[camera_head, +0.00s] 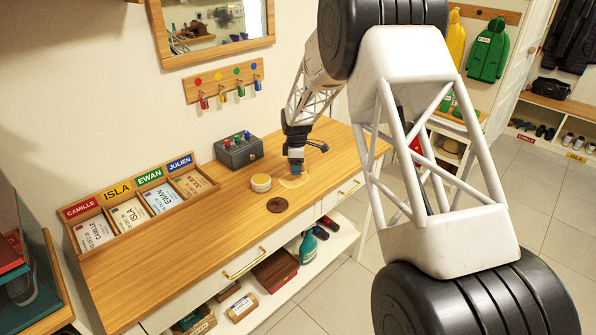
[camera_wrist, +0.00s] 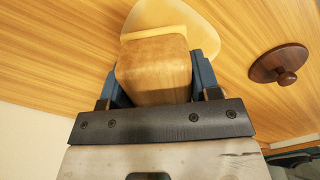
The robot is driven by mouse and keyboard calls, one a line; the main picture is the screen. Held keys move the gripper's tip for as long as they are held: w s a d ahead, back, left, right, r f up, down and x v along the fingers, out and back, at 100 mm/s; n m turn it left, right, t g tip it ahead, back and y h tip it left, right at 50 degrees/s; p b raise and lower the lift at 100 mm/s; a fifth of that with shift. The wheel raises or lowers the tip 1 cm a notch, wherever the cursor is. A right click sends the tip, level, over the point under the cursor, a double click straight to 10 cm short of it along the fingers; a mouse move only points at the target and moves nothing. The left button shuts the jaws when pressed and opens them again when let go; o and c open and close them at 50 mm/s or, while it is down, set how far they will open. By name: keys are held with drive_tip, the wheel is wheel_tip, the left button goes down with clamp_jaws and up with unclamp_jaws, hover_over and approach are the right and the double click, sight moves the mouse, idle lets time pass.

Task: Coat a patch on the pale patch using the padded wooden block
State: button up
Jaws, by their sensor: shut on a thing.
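The pale patch (camera_head: 297,181) is a light round-edged area on the wooden tabletop; it also shows in the wrist view (camera_wrist: 192,20), partly hidden by the block. My gripper (camera_head: 295,166) points down over the patch. In the wrist view its blue fingers (camera_wrist: 154,85) are shut on the padded wooden block (camera_wrist: 154,72), with the pale pad (camera_wrist: 153,33) at its far end, toward the patch. I cannot tell whether the pad touches the patch. A round tin (camera_head: 261,183) with a pale top stands left of the patch.
A dark brown knobbed lid (camera_head: 277,205) lies in front of the tin and also shows in the wrist view (camera_wrist: 279,63). A grey box with coloured knobs (camera_head: 239,152) stands behind. A name-labelled card tray (camera_head: 133,219) is at the left. The front middle tabletop is clear.

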drive_tip(key=shift+r, duration=2.5)
drive_tip(key=shift+s, duration=0.15)
